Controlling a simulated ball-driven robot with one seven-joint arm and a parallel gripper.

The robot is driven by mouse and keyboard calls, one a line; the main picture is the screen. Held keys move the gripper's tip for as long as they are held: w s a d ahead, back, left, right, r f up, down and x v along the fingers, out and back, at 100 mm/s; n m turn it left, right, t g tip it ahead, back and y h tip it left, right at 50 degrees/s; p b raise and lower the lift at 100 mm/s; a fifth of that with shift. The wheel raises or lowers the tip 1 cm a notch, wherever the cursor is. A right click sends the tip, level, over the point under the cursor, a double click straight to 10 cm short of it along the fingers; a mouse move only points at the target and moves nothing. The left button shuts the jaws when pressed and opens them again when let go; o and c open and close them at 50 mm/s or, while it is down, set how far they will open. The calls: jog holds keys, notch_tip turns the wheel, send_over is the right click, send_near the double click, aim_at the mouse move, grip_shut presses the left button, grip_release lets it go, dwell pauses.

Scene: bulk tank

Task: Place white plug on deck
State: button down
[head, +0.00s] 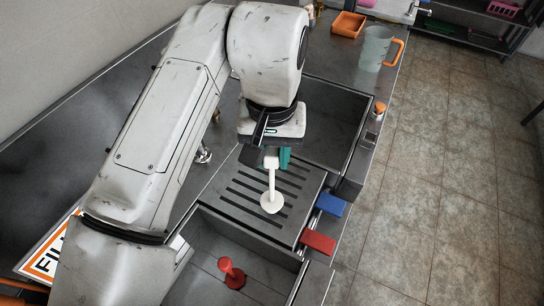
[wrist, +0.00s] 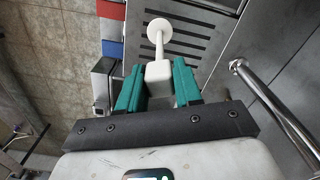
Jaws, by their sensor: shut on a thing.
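The white plug (head: 270,201) has a block-like top, a thin stem and a round disc at its lower end. My gripper (head: 271,160) is shut on its top, and the plug hangs upright over the slotted deck (head: 233,196). In the wrist view the plug's disc (wrist: 159,31) is seen beyond the green fingers (wrist: 158,87), which press the block from both sides. I cannot tell whether the disc touches the deck or is just above it.
A red plug (head: 231,273) stands in the near basin. Another basin (head: 332,118) lies beyond the deck. Blue (head: 331,205) and red (head: 318,242) tabs stick out at the right edge. A clear jug (head: 374,49) and an orange tray (head: 348,25) stand at the far end. A metal pipe (wrist: 270,100) rises beside my gripper.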

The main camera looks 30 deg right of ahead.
jog(key=shift+s+f, duration=0.1)
jog(key=shift+f, duration=1)
jog(key=shift+f, duration=0.2)
jog(key=c, duration=0.8)
grip_release()
jog(key=shift+o, duration=0.2)
notch_tip(320, 180, up, 12)
jog(key=shift+r+b, duration=0.25)
jog(key=shift+b, duration=0.25)
